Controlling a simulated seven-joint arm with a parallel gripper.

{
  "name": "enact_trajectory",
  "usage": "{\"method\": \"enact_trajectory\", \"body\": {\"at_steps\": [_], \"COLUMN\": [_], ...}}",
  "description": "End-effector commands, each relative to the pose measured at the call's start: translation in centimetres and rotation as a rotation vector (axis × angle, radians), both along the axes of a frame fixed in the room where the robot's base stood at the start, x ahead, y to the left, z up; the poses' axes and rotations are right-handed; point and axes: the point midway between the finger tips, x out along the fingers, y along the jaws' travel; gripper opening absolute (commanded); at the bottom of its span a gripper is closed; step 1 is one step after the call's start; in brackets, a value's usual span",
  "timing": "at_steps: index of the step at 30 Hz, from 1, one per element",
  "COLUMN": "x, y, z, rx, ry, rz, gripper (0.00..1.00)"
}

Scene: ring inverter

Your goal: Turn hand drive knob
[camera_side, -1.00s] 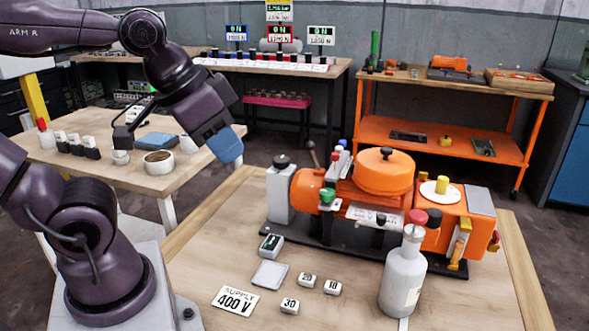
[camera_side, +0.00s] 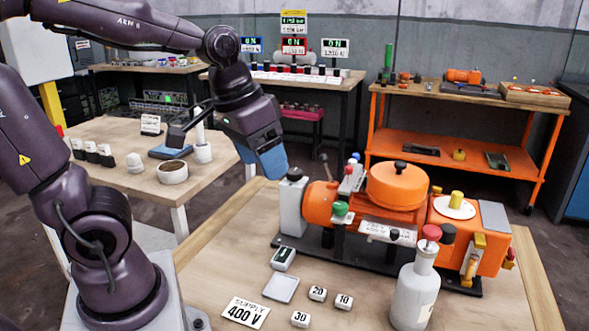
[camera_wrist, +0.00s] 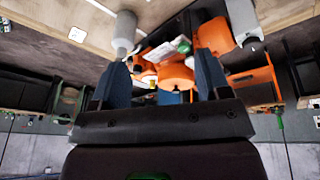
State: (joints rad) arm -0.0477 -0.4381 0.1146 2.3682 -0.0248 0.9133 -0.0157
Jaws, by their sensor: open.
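An orange ring machine (camera_side: 400,186) stands on a dark base on the front table. It has a black knob (camera_side: 295,173) on a grey block at its left end, a green knob (camera_side: 341,208), a black knob (camera_side: 400,166) on the round drum, and a yellow knob (camera_side: 456,199) on a white disc. I cannot tell which one is the hand drive knob. My gripper (camera_side: 270,160) is above and left of the grey block, apart from the machine. In the wrist view, its two blue fingers (camera_wrist: 162,62) are spread with nothing held; the machine (camera_wrist: 178,76) shows beyond them.
A grey bottle (camera_side: 415,290) with a red top stands in front of the machine. Small numbered blocks (camera_side: 318,293), a supply plate (camera_side: 245,312) and a pale square (camera_side: 281,288) lie at front left. A side table (camera_side: 120,185) and an orange shelf (camera_side: 455,180) stand behind.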

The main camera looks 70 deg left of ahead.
Motion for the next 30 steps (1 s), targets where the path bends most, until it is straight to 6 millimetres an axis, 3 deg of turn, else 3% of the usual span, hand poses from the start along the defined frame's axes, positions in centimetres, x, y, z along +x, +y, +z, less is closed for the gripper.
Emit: {"method": "enact_trajectory", "body": {"at_steps": [3,8,15,18,21,24,30], "x": [3.4,7.3,11.8,13.4,14.7,15.4,15.2], "y": [3.5,9.3,19.2,22.3,23.4,23.2,22.8], "z": [-0.8,-2.2,-4.8,-5.0,-3.8,-2.4,-2.7], "rx": [-0.085,-0.173,-0.214,-0.222,-0.264,-0.327,-0.351], "ry": [0.096,0.200,0.272,0.241,0.188,0.161,0.170], "rz": [0.240,0.667,1.470,1.815,2.065,2.227,2.371], "gripper": [0.70,0.70,0.70,0.70,0.70,0.70,0.70]}}
